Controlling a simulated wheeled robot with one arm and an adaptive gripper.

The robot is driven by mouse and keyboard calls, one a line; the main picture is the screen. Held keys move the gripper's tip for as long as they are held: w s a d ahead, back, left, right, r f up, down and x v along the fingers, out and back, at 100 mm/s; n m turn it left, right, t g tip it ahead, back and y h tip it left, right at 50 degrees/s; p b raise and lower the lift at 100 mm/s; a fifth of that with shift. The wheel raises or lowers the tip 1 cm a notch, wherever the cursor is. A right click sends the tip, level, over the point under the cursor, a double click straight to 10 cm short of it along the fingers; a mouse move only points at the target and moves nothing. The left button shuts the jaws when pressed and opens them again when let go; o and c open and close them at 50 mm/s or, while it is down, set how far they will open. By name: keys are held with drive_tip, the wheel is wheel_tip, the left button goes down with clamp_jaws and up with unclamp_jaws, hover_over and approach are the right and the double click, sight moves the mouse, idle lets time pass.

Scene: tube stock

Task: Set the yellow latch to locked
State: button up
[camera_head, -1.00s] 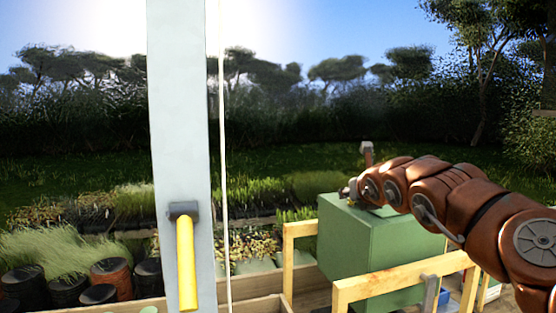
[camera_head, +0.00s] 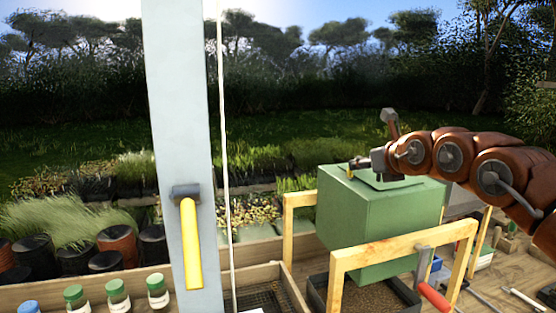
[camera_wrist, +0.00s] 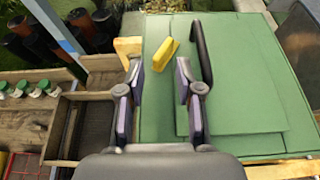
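A small yellow latch (camera_wrist: 165,53) lies at an angle on the lid of the green box (camera_wrist: 240,90), left of a dark curved handle (camera_wrist: 201,52). In the head view, a yellow lever (camera_head: 191,243) hangs straight down from a dark mount on the pale post. My gripper (camera_wrist: 159,68) is open over the lid, with the small latch ahead between the lines of its fingers and nothing held. In the head view my gripper (camera_head: 362,163) is at the top of the green box (camera_head: 365,222). I cannot tell whether it touches.
The pale post (camera_head: 178,130) stands left of the box. A wooden frame (camera_head: 395,252) surrounds the box. Green-capped jars (camera_head: 117,298) stand at lower left. A red-handled tool (camera_head: 433,297) is at the frame's front right.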

drive_tip(key=shift+b+v, duration=0.35)
drive_tip(key=shift+v, duration=0.7)
drive_tip(key=s+a+r+n+t+b, duration=0.1)
drive_tip(key=s+a+r+n+t, duration=0.15)
drive_tip(key=r+n, duration=0.4)
drive_tip(key=s+a+r+n+t, duration=0.2)
drive_tip(key=s+r+n+t, duration=0.15)
drive_tip(key=r, duration=0.55)
drive_tip(key=s+a+f+n+g+y, duration=0.2)
drive_tip(key=s+a+f+n, duration=0.1)
drive_tip(key=a+n, duration=0.2)
drive_tip(key=s+a+f+n+g+y+b, duration=0.1)
drive_tip(key=s+a+f+n+g+y, duration=0.1)
drive_tip(key=s+a+f+n+y, duration=0.1)
drive_tip(key=s+a+f+n+g+y, duration=0.1)
drive_tip(key=s+a+f+n+y, duration=0.1)
drive_tip(key=a+n, duration=0.5)
drive_tip(key=shift+s+a+f+g+y+b, duration=0.45)
drive_tip(key=shift+s+a, duration=0.4)
drive_tip(key=shift+s, duration=0.45)
